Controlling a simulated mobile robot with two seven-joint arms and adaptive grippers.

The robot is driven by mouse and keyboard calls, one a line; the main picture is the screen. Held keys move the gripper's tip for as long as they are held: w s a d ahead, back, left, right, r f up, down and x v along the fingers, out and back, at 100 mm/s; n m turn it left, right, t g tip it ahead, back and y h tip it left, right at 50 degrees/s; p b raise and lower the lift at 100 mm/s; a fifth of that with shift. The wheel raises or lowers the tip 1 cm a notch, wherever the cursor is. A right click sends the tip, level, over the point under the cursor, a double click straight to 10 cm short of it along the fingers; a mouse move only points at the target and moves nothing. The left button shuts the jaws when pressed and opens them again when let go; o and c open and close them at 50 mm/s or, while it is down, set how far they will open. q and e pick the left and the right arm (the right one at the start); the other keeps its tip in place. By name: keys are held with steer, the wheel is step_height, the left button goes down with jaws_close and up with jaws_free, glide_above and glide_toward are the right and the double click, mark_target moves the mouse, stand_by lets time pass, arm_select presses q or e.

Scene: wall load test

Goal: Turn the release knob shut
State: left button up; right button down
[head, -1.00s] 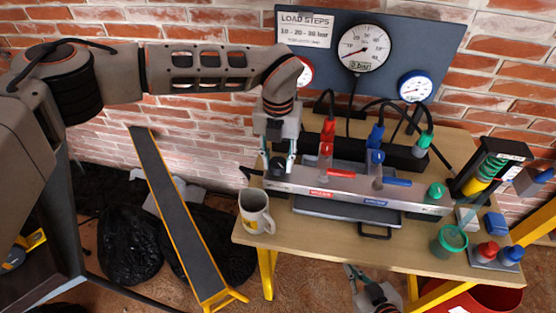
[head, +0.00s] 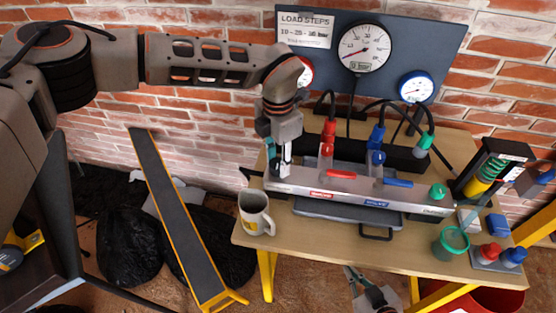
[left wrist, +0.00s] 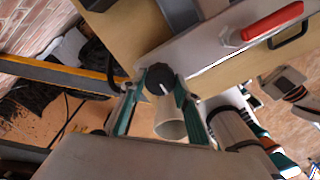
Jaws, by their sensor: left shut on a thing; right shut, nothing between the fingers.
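The release knob (left wrist: 158,78) is black and round with a white pointer line, at the left end of the silver manifold block (head: 335,187). My left gripper (left wrist: 154,88) is shut on it, one teal finger on each side in the left wrist view. In the head view my left gripper (head: 278,170) points down at the block's left end and hides most of the knob. The pressure gauge (head: 364,48) has a red needle and a small display that seems to read 0 bar. My right gripper (head: 354,275) is shut and empty, below the table's front edge.
A red lever (head: 340,174) and a blue lever (head: 397,183) lie along the block. A mug (head: 256,214) stands just in front of its left end. A green cup (head: 451,242) and red and blue caps stand at the right. The table front (head: 330,245) is clear.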

mark_target(278, 163)
arm_select(q)
steer(key=shift+r, duration=0.1)
stand_by(0.3)
steer(key=o, duration=1.1)
step_height(278, 163, up, 12)
stand_by(0.4)
